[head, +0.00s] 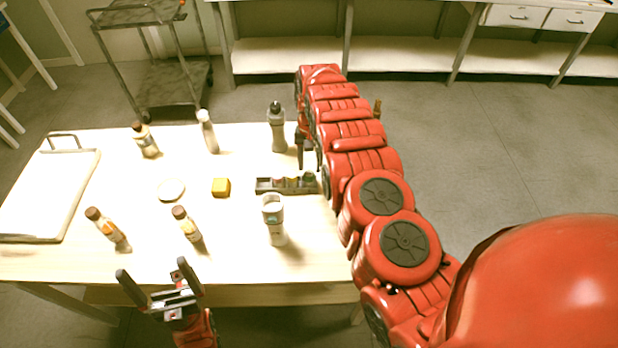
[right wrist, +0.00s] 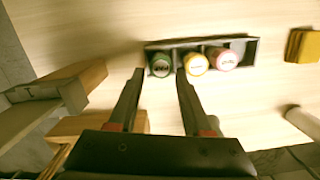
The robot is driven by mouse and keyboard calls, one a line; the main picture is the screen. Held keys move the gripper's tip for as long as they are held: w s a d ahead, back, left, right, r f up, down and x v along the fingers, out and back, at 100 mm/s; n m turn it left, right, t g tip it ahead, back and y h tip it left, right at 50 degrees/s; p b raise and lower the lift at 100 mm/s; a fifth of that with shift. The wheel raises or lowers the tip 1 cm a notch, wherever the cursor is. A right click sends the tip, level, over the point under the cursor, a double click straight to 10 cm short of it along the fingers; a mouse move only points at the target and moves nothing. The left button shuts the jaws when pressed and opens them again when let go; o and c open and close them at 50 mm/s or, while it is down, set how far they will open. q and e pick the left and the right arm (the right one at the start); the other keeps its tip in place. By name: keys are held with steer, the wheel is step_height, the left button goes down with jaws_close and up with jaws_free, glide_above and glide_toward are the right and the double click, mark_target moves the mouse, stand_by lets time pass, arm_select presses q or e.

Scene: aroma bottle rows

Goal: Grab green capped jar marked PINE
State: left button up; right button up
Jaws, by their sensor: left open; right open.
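The green-capped jar (right wrist: 161,65) stands in the left end of a dark rack (right wrist: 240,50) in the right wrist view, beside a yellow-capped jar (right wrist: 196,63) and a pink-capped jar (right wrist: 223,59). The marking on its cap is too small to read surely. In the head view the rack (head: 265,186) lies near the table's right edge. My right gripper (right wrist: 160,74) is open and empty, its fingertips on either side of the green cap in the picture; the remaining gap is unclear. My left gripper (head: 153,270) is open and empty at the table's front edge.
A yellow block (head: 221,187) lies left of the rack. Several bottles and a white tray (head: 45,195) occupy the table's left part.

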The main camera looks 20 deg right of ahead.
mark_target(309, 173)
steer(key=f, duration=0.3)
steer(key=shift+s+f+p, duration=0.25)
steer(key=shift+f+p, duration=0.05)
steer(key=shift+f, duration=0.1)
steer(key=shift+a+f, duration=0.2)
steer(key=shift+f, duration=0.2)
steer(key=shift+r, duration=0.1)
jaws_close()
